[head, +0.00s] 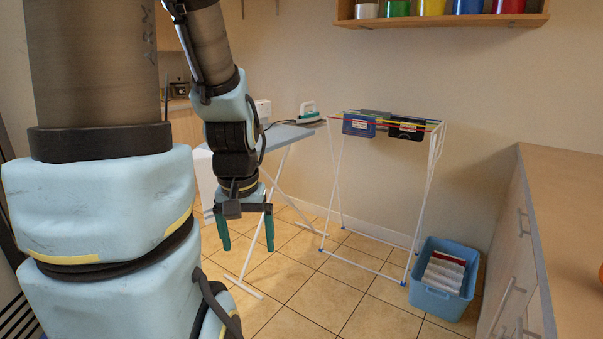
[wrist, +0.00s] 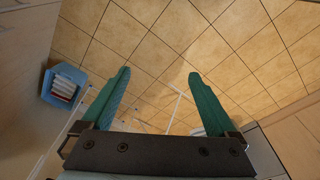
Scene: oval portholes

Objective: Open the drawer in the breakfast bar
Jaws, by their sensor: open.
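A wooden-topped counter (head: 575,220), which looks like the breakfast bar, stands along the right edge of the head view. Its pale front (head: 508,245) is seen at a steep angle, with several bar handles, among them an upper one (head: 523,222) and a lower one (head: 508,301). The fronts look shut; I cannot tell clearly which are drawers. My gripper (head: 248,246) hangs pointing down over the floor, well left of the counter. Its two green fingers are apart and empty, as the wrist view also shows (wrist: 159,73).
A blue bin (head: 437,296) stands on the floor just left of the counter. A drying rack (head: 372,245) and an ironing board (head: 285,137) with an iron (head: 308,113) stand behind my gripper. Tiled floor (head: 350,300) is open between my gripper and the bin.

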